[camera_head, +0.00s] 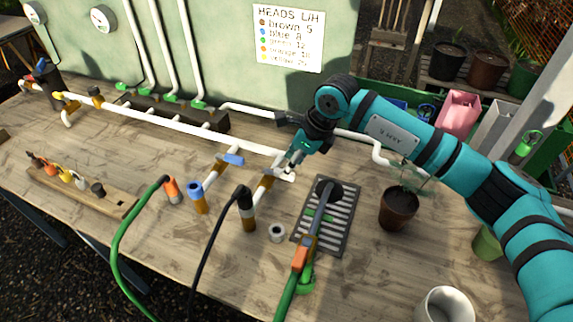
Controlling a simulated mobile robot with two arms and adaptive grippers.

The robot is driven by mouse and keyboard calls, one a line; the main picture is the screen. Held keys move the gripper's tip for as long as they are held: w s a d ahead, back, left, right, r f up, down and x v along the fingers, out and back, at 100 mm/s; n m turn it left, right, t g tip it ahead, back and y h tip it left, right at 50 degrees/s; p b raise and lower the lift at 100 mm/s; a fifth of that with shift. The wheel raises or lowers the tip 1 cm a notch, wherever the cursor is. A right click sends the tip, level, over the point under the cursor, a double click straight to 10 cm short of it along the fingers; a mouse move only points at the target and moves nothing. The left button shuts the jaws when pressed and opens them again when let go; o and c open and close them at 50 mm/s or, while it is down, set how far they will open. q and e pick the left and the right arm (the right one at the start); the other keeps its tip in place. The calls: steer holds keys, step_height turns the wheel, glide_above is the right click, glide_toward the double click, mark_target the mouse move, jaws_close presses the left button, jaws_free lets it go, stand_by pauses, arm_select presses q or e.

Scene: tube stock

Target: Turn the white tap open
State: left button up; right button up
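A white tap handle (284,175) sits at the right end of the white pipe (190,132), by a branch with a brass fitting (258,192). My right arm comes in from the right, and my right gripper (291,161) points down and left right at this handle, partly covering it. I cannot tell whether the fingers touch the handle or how far they are closed. My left gripper is not in view.
A blue tap handle (233,159) sits on the neighbouring branch to the left. A black hose (212,232) and a green hose (123,238) run across the front. A grate (343,212) with a hose wand (312,228) and a potted plant (398,209) stand to the right.

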mark_target(279, 173)
steer(key=shift+x, duration=1.9)
jaws_close()
